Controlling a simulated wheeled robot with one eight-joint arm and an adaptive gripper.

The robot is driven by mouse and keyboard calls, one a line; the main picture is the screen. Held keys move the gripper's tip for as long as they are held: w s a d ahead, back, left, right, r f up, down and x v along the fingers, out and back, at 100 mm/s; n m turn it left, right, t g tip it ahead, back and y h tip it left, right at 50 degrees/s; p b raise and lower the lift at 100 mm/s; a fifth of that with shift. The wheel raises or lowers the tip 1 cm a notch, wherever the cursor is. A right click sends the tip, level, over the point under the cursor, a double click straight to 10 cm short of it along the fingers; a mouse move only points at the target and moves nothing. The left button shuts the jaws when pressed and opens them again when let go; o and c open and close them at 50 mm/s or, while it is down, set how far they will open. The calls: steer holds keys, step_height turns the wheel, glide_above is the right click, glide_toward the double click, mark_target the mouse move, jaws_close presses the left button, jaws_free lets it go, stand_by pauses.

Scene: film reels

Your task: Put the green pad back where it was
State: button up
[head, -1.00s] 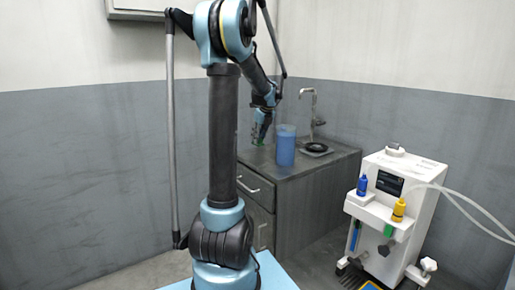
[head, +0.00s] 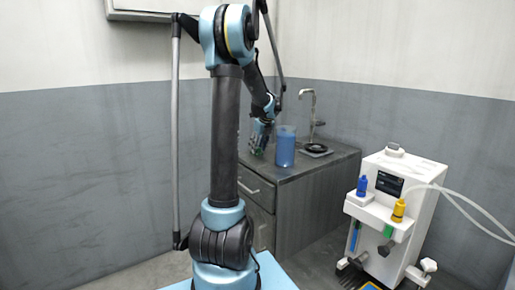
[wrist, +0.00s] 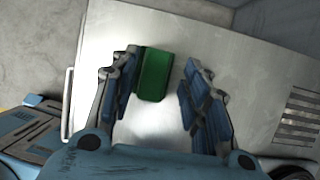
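The green pad (wrist: 155,74) is a dark green block between the fingers of my gripper (wrist: 158,92) in the wrist view. It lies close beside the left finger, and whether it touches that finger I cannot tell. A clear gap separates it from the right finger, so the gripper is open. Beneath is the pale top of the cabinet (wrist: 250,60). In the head view my gripper (head: 260,142) is low over the cabinet's left end, with a small bit of green at its fingertips. Whether the pad rests fully on the top is hard to tell.
A blue container (head: 285,148) stands on the cabinet just right of my gripper. A tap (head: 313,112) and a dark round plate (head: 315,149) are further right. A white machine (head: 395,210) with blue and yellow bottles stands to the right of the cabinet.

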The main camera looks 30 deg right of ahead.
steer(key=shift+r, duration=0.1)
steer(key=a+v, duration=0.1)
steer(key=v, duration=1.1)
steer(key=s+a+f+n, duration=0.1)
steer(key=s+a+n, duration=0.3)
steer(key=a+n, duration=0.65)
steer(key=s+a+f+n+g, duration=0.1)
steer(key=s+a+f+n, duration=0.2)
steer(key=a, duration=0.4)
steer(key=s+a+f+n, duration=0.1)
steer(key=s+a+n, duration=0.25)
steer(key=a, duration=0.45)
steer(key=s+a+f+n, duration=0.5)
steer(key=s+f+n, duration=0.2)
steer(key=s+n, duration=0.1)
steer(key=s+a+f+n+g, duration=0.1)
steer(key=s+a+f+n, duration=0.5)
steer(key=s+n, duration=0.3)
steer(key=shift+s+a+f+n+h, duration=0.15)
steer(key=shift+s+f+n+h, duration=0.15)
steer(key=shift+s+f, duration=0.65)
